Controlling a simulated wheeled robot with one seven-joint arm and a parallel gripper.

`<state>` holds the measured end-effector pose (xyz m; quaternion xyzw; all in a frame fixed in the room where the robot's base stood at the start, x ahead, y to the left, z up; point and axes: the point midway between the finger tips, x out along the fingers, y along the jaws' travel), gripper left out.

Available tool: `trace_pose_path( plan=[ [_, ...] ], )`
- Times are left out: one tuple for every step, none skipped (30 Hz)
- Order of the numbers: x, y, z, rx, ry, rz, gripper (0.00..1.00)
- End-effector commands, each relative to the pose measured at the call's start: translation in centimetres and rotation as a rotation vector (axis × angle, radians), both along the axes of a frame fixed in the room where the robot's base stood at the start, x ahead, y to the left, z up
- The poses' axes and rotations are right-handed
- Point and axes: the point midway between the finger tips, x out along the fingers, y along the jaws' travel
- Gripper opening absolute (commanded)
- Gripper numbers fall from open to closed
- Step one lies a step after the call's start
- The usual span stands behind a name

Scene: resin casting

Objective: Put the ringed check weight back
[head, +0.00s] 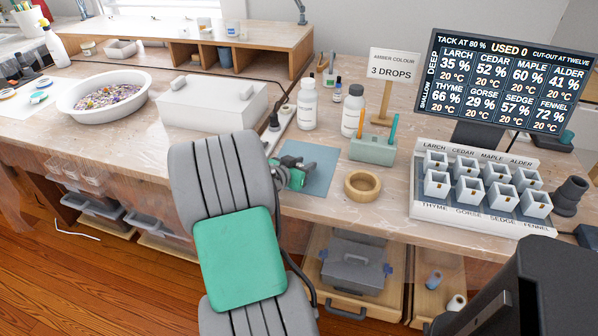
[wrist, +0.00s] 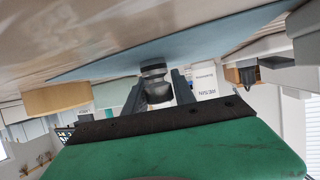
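The ringed check weight (wrist: 155,82) is a dark, stepped round piece with a paler band, seen in the wrist view between my fingers. My gripper (wrist: 158,90) has a finger against each side of it and looks shut on it. The blue mat (wrist: 220,42) lies just beyond the weight; I cannot tell whether the weight touches it. In the head view my gripper (head: 290,172) is low over the left part of the blue mat (head: 318,165), and the arm and gripper hide the weight.
A wooden ring (head: 362,186) lies right of the mat, and a pale green holder (head: 373,149) stands behind it. White bottles (head: 307,105) stand behind the mat. A rack of white cups (head: 487,210) and a dark stepped cylinder (head: 570,195) are at right. A drawer below holds a grey case (head: 352,262).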

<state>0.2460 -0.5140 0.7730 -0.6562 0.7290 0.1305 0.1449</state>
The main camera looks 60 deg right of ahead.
Motion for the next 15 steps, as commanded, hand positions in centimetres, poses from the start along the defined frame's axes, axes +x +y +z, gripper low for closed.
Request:
trace_pose_path(
  plan=[
    [0.0, 0.01, 0.0, 0.0, 0.0, 0.0, 0.27],
    [0.0, 0.01, 0.0, 0.0, 0.0, 0.0, 0.24],
    [0.0, 0.01, -0.01, 0.0, 0.0, 0.0, 0.21],
    [0.01, 0.01, -0.01, 0.0, 0.0, 0.0, 0.18],
    [0.01, 0.02, 0.0, 0.0, 0.0, 0.0, 0.16],
    [0.01, 0.02, 0.0, 0.0, 0.0, 0.0, 0.13],
    [0.01, 0.02, 0.0, 0.0, 0.0, 0.0, 0.1],
    [0.01, 0.02, 0.0, 0.0, 0.0, 0.0, 0.08],
    [0.01, 0.02, 0.0, 0.0, 0.0, 0.0, 0.04],
    [0.01, 0.02, 0.0, 0.0, 0.0, 0.0, 0.02],
    [0.01, 0.02, 0.0, 0.0, 0.0, 0.0, 0.0],
    [0.01, 0.02, 0.0, 0.0, 0.0, 0.0, 0.0],
    [0.01, 0.02, 0.0, 0.0, 0.0, 0.0, 0.0],
    [0.01, 0.02, 0.0, 0.0, 0.0, 0.0, 0.0],
    [0.01, 0.02, 0.0, 0.0, 0.0, 0.0, 0.0]
  ],
)
